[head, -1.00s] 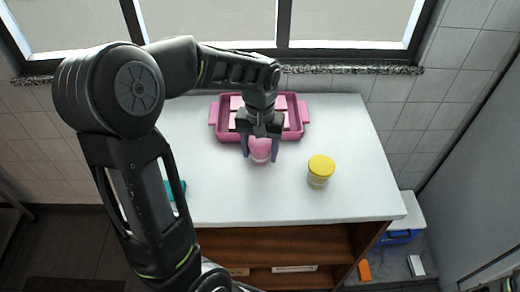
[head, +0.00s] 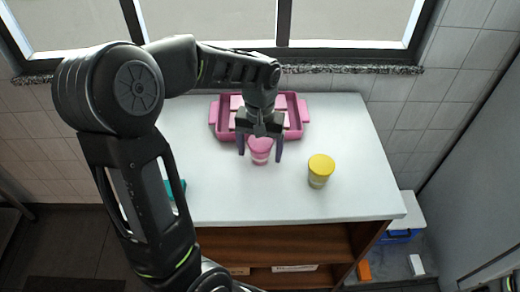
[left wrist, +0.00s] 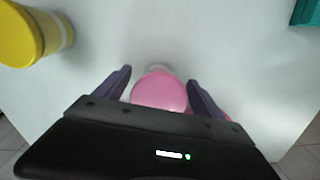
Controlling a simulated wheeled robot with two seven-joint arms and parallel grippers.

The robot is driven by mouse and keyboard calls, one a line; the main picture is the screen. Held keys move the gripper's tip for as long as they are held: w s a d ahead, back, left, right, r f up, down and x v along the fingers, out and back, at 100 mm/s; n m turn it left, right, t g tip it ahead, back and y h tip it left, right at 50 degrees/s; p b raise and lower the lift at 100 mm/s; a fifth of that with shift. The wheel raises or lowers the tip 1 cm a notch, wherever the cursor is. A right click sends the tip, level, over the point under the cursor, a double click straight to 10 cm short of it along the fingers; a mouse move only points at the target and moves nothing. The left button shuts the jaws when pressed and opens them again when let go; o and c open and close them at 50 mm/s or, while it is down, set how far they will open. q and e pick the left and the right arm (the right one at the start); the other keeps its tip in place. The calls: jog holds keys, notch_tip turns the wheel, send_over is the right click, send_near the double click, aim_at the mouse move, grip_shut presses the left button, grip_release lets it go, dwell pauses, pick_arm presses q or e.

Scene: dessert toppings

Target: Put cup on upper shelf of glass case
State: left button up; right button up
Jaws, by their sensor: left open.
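A pink cup (head: 260,151) stands upright on the white counter, near its middle. In the left wrist view the pink top of the cup (left wrist: 160,92) shows between the two fingers. My left gripper (head: 260,154) is open, with one finger on each side of the cup. In the left wrist view there is a gap between the cup and each finger of my left gripper (left wrist: 160,80). The glass case is not seen in these frames. My right gripper is not in view.
A yellow-lidded jar (head: 320,171) stands to the right of the cup. A pink tray (head: 215,117) lies behind the gripper. A teal object (head: 176,188) is at the left, partly hidden by my arm. The counter's front right (head: 350,205) is clear.

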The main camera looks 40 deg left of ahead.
aim_at(260, 142)
pick_arm(q)
notch_tip(260, 142, up, 12)
jog(key=shift+r, duration=0.1)
jog(key=shift+f, duration=0.25)
dwell(0.6)
